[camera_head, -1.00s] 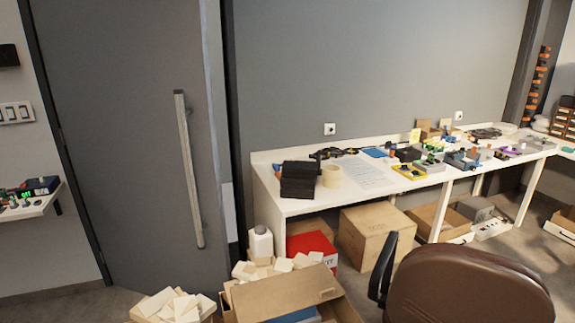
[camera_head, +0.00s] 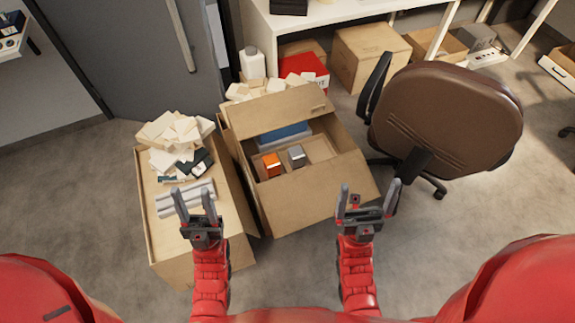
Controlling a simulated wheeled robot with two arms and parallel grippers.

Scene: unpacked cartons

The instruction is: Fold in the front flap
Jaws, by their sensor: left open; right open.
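The open brown carton stands in the middle of the view. Its front flap (camera_head: 308,198) is folded outward and slopes down toward me. The back flap (camera_head: 272,110) stands up at the far side. Inside lie a blue item (camera_head: 284,135), an orange box (camera_head: 272,164) and a grey box (camera_head: 297,156). My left gripper (camera_head: 196,194) is open, left of the front flap, and appears in front of the neighbouring carton. My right gripper (camera_head: 368,190) is open near the flap's right front corner; I cannot tell whether it touches it.
A second carton (camera_head: 160,255) at left bears cream blocks (camera_head: 176,130), dark pieces and pale bars (camera_head: 178,200). A brown chair (camera_head: 445,115) stands close at right. A white bottle (camera_head: 252,62), a red box (camera_head: 303,72) and a desk are behind. Floor at lower right is clear.

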